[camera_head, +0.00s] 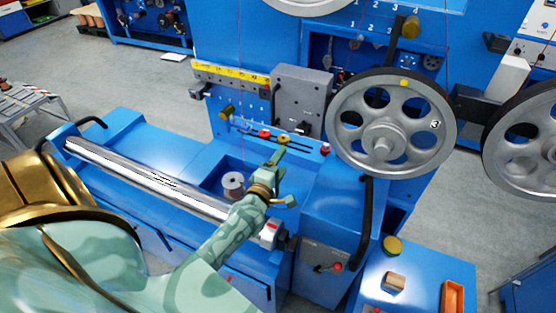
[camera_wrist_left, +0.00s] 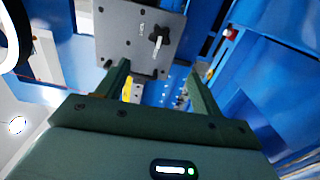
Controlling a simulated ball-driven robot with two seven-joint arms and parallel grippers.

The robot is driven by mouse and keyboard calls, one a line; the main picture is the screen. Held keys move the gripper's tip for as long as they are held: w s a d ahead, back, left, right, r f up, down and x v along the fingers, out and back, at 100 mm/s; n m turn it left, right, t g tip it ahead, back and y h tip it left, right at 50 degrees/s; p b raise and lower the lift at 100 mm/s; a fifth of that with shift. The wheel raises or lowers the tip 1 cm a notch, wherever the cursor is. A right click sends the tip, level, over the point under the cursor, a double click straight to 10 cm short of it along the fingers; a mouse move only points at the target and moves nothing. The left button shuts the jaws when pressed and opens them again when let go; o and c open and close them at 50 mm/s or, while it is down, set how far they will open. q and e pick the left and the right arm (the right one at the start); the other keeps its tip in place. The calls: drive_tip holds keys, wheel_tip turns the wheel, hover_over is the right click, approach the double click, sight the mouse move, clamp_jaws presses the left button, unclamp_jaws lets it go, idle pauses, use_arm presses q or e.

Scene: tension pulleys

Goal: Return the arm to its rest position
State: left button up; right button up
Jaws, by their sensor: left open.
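My left arm, pale green, reaches in from the lower left of the head view. Its gripper (camera_head: 284,178) is over the blue machine bench (camera_head: 330,205), in front of the grey panel (camera_head: 303,98). In the left wrist view the gripper (camera_wrist_left: 161,86) has its two dark green fingers spread apart with nothing between them. The grey panel with a black knob (camera_wrist_left: 158,38) is beyond the fingertips. My right gripper is in neither view.
A large spoked pulley wheel (camera_head: 419,92) stands right of the gripper. A long metal roller (camera_head: 143,176) lies along the bench at left. A small spool (camera_head: 233,181) sits just left of the gripper. An orange tray (camera_head: 452,297) is at lower right.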

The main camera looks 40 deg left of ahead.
use_arm(q)
drive_tip(key=shift+s+d, duration=0.15)
drive_tip(key=shift+s, duration=0.45)
